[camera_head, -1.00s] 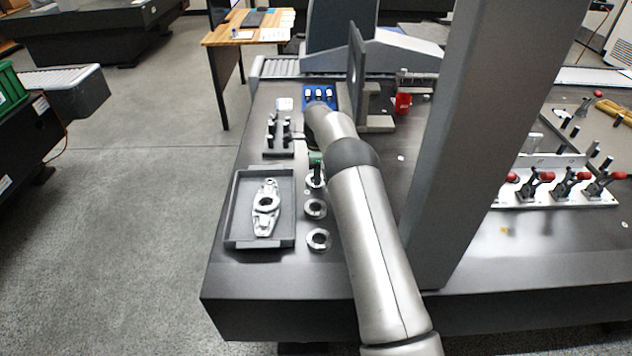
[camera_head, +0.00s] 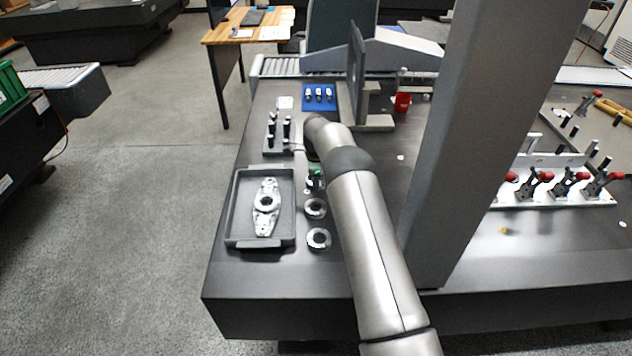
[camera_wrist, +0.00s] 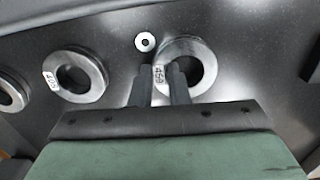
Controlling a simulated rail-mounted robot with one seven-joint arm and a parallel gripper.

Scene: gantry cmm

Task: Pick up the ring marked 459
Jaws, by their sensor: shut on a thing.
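The ring marked 459 (camera_wrist: 180,46) is a thick grey metal ring with a white label, lying flat on the dark table in the wrist view. My gripper (camera_wrist: 160,72) is shut on its left wall, with one finger in the hole and the other outside, the label between them. In the head view my gripper (camera_head: 315,184) is at the far end of the ring row and mostly hides this ring. No gap under the ring can be made out.
A second ring (camera_wrist: 56,88) and a third at the picture's edge (camera_wrist: 8,96) lie to the left. A small washer-like disc (camera_wrist: 145,42) is close by. A grey tray (camera_head: 232,215) holds a metal part.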

